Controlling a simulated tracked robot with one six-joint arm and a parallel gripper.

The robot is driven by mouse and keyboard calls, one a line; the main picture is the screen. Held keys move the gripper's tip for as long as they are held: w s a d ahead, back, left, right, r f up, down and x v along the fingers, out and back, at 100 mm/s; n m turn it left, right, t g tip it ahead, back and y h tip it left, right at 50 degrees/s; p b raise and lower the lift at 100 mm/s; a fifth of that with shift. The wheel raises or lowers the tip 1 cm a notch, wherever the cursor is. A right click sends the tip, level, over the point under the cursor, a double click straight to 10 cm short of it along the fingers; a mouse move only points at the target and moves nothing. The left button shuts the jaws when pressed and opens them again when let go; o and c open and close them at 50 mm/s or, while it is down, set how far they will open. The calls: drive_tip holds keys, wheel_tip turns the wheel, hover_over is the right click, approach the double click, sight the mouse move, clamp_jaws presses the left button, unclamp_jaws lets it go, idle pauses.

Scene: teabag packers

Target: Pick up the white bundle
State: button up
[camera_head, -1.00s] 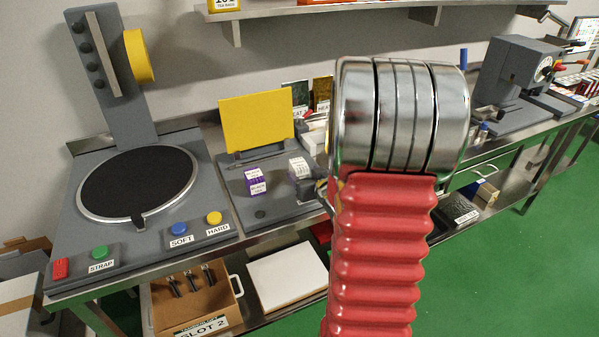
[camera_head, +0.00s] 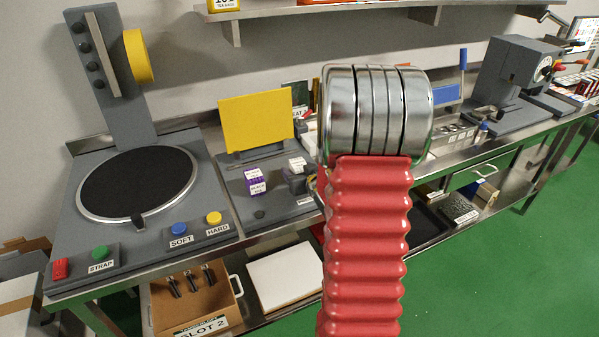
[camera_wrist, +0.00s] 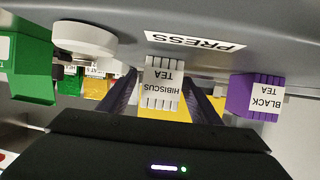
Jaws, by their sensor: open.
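The white bundle (camera_wrist: 162,84), labelled HIBISCUS TEA, appears in the middle of the wrist view. It also shows in the head view (camera_head: 297,163), left of my arm on the grey bench unit. My gripper (camera_wrist: 160,88) is open, with one dark finger on each side of the bundle in the wrist view. I cannot tell whether either finger touches it. In the head view, my red and chrome arm hides most of the gripper.
A purple BLACK TEA bundle (camera_head: 257,186) stands close by; it is right of the gripper in the wrist view (camera_wrist: 256,97). A yellow panel (camera_head: 256,120) rises behind. A round black turntable (camera_head: 138,181) is at left. A green box (camera_wrist: 30,70) shows in the wrist view.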

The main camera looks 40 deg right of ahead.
sight(299, 163)
idle(0.5)
drive_tip(key=c, duration=1.1)
drive_tip(key=shift+r, duration=0.1)
wheel_tip(299, 163, up, 10)
drive_tip(key=shift+f, duration=0.1)
idle(0.7)
